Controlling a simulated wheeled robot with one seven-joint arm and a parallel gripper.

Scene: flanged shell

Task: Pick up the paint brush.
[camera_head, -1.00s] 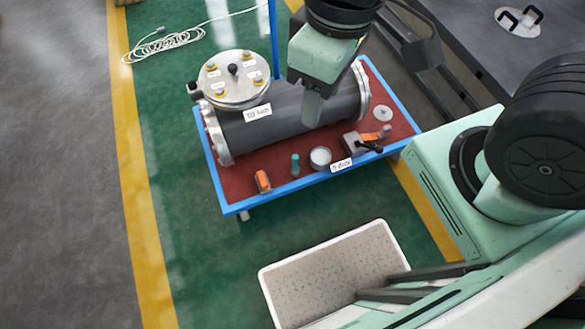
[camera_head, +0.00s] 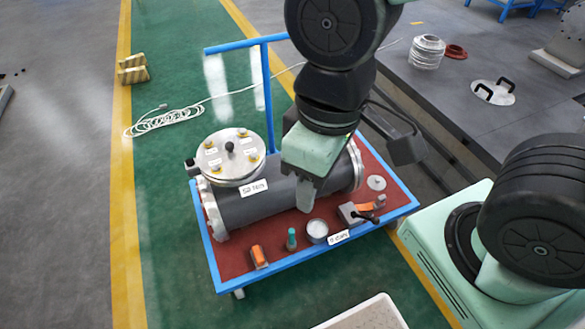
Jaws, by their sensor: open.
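I cannot surely tell which item on the blue-framed trolley (camera_head: 283,268) is the paint brush. A small orange-and-grey item (camera_head: 259,256) lies at its front left. A small teal upright item (camera_head: 291,239) stands beside it. A grey tool with orange and black parts (camera_head: 359,213) lies at the front right. My gripper (camera_head: 306,200) is open and points down, in front of the flanged shell (camera_head: 245,207) in this view, above the round tin (camera_head: 317,231). It appears empty, and its fingers overlap in the picture.
A round flanged lid (camera_head: 232,158) with knobs sits on the shell's left end. A grey disc (camera_head: 376,183) lies near the right edge. A white crate (camera_head: 365,315) is at the bottom. A white cable (camera_head: 165,119) lies on the green floor. A blue post (camera_head: 267,95) rises behind the shell.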

